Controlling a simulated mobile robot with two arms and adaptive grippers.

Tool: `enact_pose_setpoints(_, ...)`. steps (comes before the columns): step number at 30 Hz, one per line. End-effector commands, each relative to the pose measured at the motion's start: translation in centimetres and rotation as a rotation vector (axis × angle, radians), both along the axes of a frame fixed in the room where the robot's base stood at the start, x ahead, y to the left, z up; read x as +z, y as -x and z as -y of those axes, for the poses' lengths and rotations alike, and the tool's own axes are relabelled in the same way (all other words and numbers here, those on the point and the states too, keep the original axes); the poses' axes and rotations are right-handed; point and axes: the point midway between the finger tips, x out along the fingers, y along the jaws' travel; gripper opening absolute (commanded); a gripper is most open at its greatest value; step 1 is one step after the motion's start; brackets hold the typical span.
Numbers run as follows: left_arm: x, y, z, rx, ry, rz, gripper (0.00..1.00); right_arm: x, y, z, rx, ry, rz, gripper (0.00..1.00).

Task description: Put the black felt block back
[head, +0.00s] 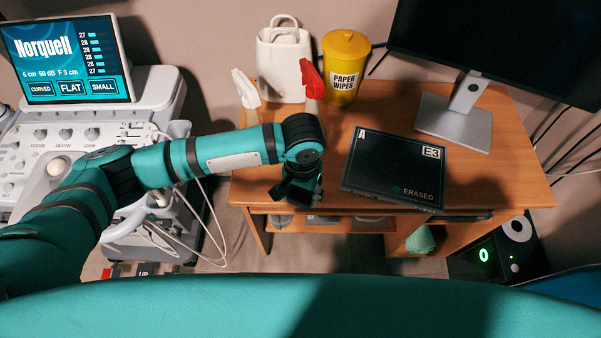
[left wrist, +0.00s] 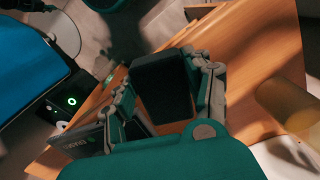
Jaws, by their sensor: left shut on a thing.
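My left gripper (head: 299,192) hangs over the front left part of the wooden desk, left of the black board. In the left wrist view its two fingers (left wrist: 163,100) are closed on the black felt block (left wrist: 162,82), a dark block with a flat face. In the head view the gripper and wrist hide most of the block. The black board (head: 390,172), marked A, E3 and ERASED, lies on the desk. Its corner also shows in the left wrist view (left wrist: 82,143). My right gripper is in neither view.
The wooden desk (head: 500,187) also holds a yellow paper wipes tub (head: 344,68), a white bag-like holder (head: 283,68), white and red-nozzled bottles, and a monitor on a stand (head: 455,122). An ultrasound console (head: 68,60) stands left. The desk right of the board is clear.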

Motion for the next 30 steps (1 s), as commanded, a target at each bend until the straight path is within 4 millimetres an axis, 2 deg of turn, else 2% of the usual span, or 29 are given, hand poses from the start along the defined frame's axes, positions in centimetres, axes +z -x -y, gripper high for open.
enact_pose_setpoints(1, 0.1, -1.5, -0.2, 0.006, -0.002, 0.003, 0.25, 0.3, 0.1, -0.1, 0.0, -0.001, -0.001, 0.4)
enact_pose_setpoints(3, -0.1, -3.1, -0.3, 0.004, -0.002, 0.003, 0.25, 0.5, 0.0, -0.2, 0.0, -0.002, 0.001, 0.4)
enact_pose_setpoints(9, -0.5, -5.8, -0.5, 0.0, -0.001, 0.0, 0.25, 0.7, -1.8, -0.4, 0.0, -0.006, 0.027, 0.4)
enact_pose_setpoints(13, -1.2, -6.1, -0.6, -0.001, -0.002, -0.002, 0.25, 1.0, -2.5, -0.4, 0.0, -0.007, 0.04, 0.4)
enact_pose_setpoints(19, -3.7, -6.1, -0.5, -0.002, -0.001, 0.0, 0.25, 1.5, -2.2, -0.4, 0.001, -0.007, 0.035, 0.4)
enact_pose_setpoints(28, -4.1, -6.1, -0.5, -0.001, 0.0, 0.0, 0.25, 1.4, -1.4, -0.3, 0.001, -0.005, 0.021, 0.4)
enact_pose_setpoints(29, -4.1, -6.1, -0.5, -0.001, 0.0, 0.0, 0.55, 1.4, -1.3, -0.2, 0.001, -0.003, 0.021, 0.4)
enact_pose_setpoints(30, -4.1, -6.1, -0.5, -0.001, 0.0, 0.0, 0.6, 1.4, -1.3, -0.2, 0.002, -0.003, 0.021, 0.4)
